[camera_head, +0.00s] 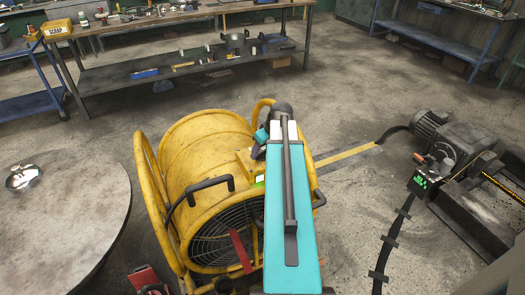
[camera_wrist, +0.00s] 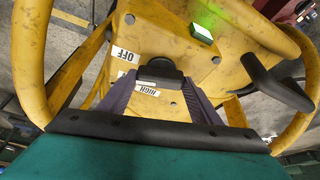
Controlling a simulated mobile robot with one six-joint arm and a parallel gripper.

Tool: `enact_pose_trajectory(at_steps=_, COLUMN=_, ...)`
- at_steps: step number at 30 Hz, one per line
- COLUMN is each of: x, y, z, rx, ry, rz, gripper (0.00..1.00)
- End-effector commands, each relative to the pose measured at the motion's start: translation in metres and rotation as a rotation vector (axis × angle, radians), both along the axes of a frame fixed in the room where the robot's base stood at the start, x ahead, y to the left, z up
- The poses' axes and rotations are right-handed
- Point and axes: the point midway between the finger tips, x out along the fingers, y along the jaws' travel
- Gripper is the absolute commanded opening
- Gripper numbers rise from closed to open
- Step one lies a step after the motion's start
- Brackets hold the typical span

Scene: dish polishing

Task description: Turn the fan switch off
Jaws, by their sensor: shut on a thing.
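The fan (camera_head: 205,160) is a large yellow drum with a black grille, standing on the floor in the middle of the head view. Its yellow switch panel (camera_wrist: 185,55) fills the upper wrist view. It bears a white OFF label (camera_wrist: 125,54), a HIGH label (camera_wrist: 147,90) and a third label partly hidden. The black switch knob (camera_wrist: 160,68) sits on the panel between my fingers. My gripper (camera_wrist: 160,80) is shut on the knob. A green lamp (camera_wrist: 201,33) glows on the panel. In the head view my teal arm covers the knob.
Black handles (camera_wrist: 275,82) and yellow tube rails surround the panel closely. A round table (camera_head: 65,215) with a metal bowl (camera_head: 22,178) stands at left. A motor machine (camera_head: 455,140) is at right, and a workbench (camera_head: 180,70) at the back.

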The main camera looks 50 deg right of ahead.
Motion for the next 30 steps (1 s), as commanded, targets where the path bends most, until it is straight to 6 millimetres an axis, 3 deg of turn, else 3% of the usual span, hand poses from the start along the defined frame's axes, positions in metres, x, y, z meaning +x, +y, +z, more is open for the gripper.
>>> enact_pose_trajectory(at_steps=13, x=-0.0002, y=0.0017, z=0.0005, rx=-0.002, ry=0.001, rz=-0.254, gripper=0.35)
enact_pose_trajectory(at_steps=30, x=0.0007, y=0.002, z=0.0002, rx=0.0, ry=0.002, rz=-0.304, gripper=0.35)
